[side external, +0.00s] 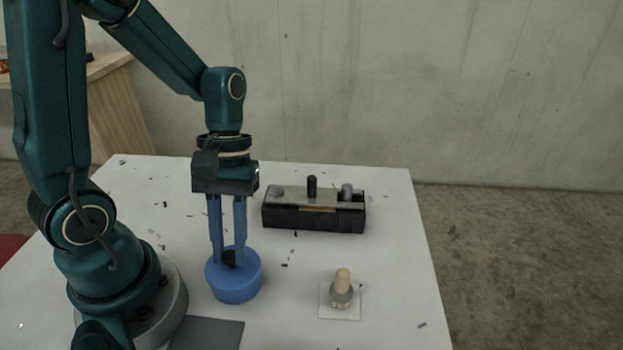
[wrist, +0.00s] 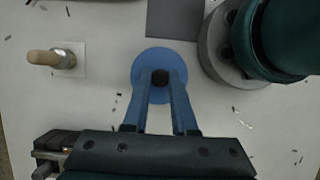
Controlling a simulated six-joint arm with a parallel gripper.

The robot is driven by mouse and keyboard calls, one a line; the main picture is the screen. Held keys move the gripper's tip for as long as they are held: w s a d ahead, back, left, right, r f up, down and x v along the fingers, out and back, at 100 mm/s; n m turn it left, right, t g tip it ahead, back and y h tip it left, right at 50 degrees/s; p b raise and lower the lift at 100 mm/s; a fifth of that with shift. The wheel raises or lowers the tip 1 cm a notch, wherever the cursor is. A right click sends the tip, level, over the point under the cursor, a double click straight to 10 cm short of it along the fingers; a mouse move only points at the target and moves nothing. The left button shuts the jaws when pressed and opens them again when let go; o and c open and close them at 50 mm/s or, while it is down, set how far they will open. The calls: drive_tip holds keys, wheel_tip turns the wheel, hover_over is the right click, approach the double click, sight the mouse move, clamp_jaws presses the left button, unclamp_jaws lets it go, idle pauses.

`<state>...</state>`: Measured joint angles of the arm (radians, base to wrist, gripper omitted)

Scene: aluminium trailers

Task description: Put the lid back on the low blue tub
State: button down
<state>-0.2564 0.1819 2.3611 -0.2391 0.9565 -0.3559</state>
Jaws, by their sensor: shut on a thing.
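The low blue tub (side external: 235,290) stands upright on the white table in front of my arm. A blue round lid (wrist: 158,58) with a dark knob (wrist: 160,77) covers it from above in the wrist view. My gripper (side external: 229,258) points straight down, its two blue fingers shut on the dark knob. Lid and tub look lined up and level in the side view. They share one colour, so I cannot tell whether the lid rests fully on the rim. The tub's inside is hidden.
A wooden-topped peg (side external: 342,284) stands on a white square at front right. A grey mat (side external: 207,334) lies in front of the tub. Small dark bits are scattered about.

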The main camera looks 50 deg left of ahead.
idle(0.3)
drive_tip(key=shift+c, duration=0.8)
unclamp_jaws()
drive_tip(key=shift+r, duration=0.1)
drive_tip(key=shift+r, duration=3.4)
clamp_jaws()
